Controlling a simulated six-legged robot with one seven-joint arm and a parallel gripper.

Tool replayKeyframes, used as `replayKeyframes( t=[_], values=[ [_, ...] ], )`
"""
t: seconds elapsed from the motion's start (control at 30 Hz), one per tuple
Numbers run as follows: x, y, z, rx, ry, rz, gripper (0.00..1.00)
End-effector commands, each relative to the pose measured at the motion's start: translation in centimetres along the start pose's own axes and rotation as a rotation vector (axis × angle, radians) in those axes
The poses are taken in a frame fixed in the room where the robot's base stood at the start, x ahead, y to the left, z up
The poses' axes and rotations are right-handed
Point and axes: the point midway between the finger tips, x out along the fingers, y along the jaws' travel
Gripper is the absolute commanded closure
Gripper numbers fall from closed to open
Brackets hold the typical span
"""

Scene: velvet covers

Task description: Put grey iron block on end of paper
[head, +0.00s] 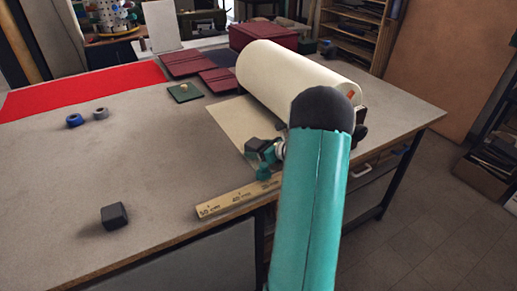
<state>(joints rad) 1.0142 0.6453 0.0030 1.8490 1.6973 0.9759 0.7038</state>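A small dark grey iron block (115,216) sits on the bare left front of the table, near the front edge. The cream paper (232,122) lies flat, running from a large roll (297,77) toward the front edge. My gripper (262,157) is over the front part of the paper, well to the right of the block and apart from it. My teal arm hides part of the paper and roll. A dark blocky shape shows at the gripper; I cannot tell whether it is a finger or a separate block. The finger opening is too small to make out.
A wooden ruler (238,198) lies along the front edge. Two tape rolls, one blue (74,120) and one grey (100,113), a green pad (185,92), red covers (188,63) and red cloth (85,88) lie farther back. The table's left middle is clear.

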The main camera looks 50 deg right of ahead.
Motion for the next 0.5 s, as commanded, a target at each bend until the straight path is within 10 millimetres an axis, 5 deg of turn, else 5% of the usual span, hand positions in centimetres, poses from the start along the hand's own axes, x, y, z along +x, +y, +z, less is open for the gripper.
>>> replayKeyframes(
  t=[0.37, 0.5],
  values=[
    [-0.1, 0.0, 0.4, -0.002, 0.000, 0.000, 0.24],
    [-1.8, -0.1, 0.3, 0.000, 0.000, -0.003, 0.24]
  ],
)
